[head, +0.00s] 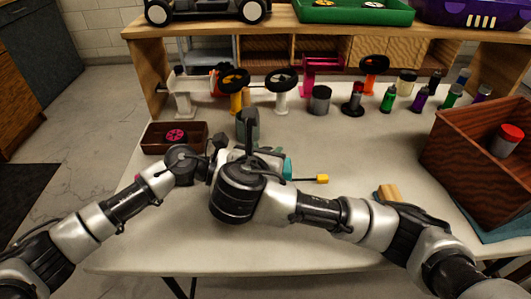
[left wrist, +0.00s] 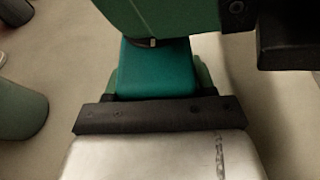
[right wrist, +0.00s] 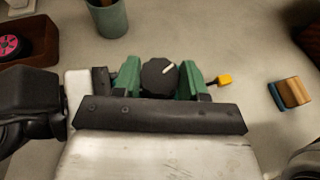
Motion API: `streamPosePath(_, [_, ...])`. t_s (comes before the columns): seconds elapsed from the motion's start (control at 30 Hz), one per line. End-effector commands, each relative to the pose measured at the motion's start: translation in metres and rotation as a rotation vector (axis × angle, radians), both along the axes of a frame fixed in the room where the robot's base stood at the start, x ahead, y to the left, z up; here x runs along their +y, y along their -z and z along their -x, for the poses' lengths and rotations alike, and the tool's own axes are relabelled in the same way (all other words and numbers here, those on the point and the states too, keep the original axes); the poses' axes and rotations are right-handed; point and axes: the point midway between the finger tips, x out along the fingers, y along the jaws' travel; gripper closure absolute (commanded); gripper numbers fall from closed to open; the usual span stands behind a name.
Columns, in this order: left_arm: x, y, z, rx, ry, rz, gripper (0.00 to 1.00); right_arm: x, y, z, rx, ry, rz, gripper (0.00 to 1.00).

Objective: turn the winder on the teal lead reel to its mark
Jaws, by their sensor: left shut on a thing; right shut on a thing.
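The teal lead reel (left wrist: 155,72) is between the green fingers of my left gripper (left wrist: 155,82), which is shut on its body. In the head view only a bit of teal (head: 288,168) shows beside my right wrist. The dark round winder (right wrist: 156,80), with a white pointer line slanting to the upper right, sits between the green fingers of my right gripper (right wrist: 160,76), which is shut on it. The reel's mark cannot be made out. A yellow plug (head: 322,178) on a dark lead sticks out to the right; it also shows in the right wrist view (right wrist: 224,80).
A grey-green cup (right wrist: 106,17) stands just behind the grippers. A wooden tray (head: 155,138) with a pink wheel is at the left. A blue-and-wood block (right wrist: 290,92) lies at the right, near a large wooden box (head: 470,150). Bottles and wheel stands line the back.

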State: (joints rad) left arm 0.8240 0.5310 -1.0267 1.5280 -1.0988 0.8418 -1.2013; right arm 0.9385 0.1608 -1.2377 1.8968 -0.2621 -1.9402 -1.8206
Motion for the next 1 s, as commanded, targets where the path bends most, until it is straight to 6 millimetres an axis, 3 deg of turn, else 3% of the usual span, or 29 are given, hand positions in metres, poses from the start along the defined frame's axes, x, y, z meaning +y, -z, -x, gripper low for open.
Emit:
streamPosePath(0.5, [-0.0004, 0.0002, 0.0011, 0.000, 0.004, 0.000, 0.66, -0.0010, 0.0008, -0.0006, 0.001, 0.021, 0.003, 0.81])
streamPosePath(0.53, [-0.0004, 0.0002, 0.0011, 0.000, 0.004, 0.000, 0.66, -0.0011, 0.0008, -0.0005, 0.001, 0.021, 0.003, 0.53])
streamPosePath(0.67, [-0.0003, 0.0003, 0.0008, 0.000, 0.003, 0.000, 0.66, -0.0008, 0.0006, -0.0004, 0.001, 0.019, 0.003, 0.33])
streamPosePath(1.0, [0.0000, 0.0002, 0.0003, 0.000, 0.001, -0.001, 0.66, -0.0001, -0.0032, -0.0002, -0.001, 0.017, 0.000, 0.31])
